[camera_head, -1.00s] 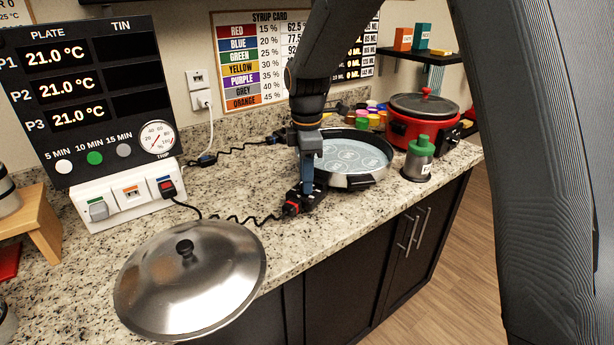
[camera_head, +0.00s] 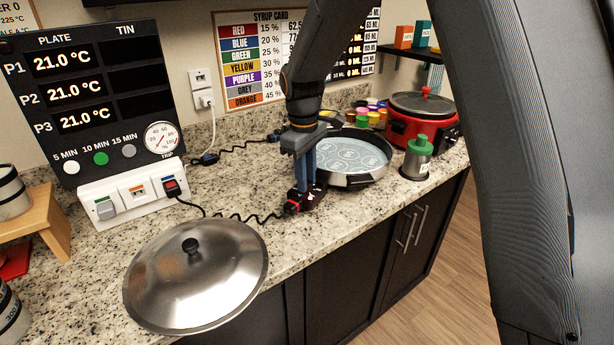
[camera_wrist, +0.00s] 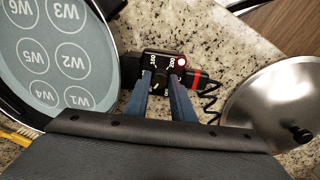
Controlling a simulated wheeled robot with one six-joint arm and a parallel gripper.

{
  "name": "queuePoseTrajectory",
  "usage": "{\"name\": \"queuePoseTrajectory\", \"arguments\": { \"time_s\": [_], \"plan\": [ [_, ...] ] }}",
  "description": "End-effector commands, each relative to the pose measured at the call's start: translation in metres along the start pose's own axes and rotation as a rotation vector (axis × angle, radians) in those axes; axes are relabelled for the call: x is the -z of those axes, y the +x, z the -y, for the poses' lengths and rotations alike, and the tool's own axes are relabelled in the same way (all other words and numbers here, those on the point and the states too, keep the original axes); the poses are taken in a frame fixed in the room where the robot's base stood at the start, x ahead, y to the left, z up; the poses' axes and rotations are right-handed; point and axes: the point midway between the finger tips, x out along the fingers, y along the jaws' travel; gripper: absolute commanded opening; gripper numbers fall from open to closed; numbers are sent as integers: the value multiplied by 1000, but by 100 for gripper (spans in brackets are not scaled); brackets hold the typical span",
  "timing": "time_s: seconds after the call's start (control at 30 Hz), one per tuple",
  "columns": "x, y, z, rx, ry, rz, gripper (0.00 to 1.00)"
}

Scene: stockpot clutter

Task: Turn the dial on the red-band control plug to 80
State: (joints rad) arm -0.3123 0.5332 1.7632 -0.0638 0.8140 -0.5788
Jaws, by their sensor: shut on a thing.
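The red-band control plug (camera_wrist: 197,77) is a black block with a red band on its cord side, on the counter beside the round pan. In the head view the plug (camera_head: 292,207) sits at the pan's near left side. My gripper (camera_wrist: 162,76) comes down over the plug from above, its blue fingers shut on the plug's dial. The dial is mostly hidden between the fingertips. White markings and a small red lamp (camera_wrist: 181,61) show around it, but I cannot read which number the dial points to.
A round pan (camera_head: 358,182) with a pale disc of marked circles stands right of the plug. A metal lid (camera_head: 190,290) lies front left. A coiled black cord runs from the plug to a white socket box (camera_head: 137,201). A green-topped canister (camera_head: 417,160) stands at right.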

Motion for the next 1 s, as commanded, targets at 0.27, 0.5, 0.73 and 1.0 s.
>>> {"name": "queuePoseTrajectory", "arguments": {
  "time_s": [0.27,0.5,0.73,1.0],
  "plan": [
    [2,-2,-2,-4,53,-4,0],
    [2,-2,-2,-5,57,-4,0],
    [2,-2,-2,-5,56,-4,34],
    [1,-1,-1,-2,56,0,41]
  ]
}}
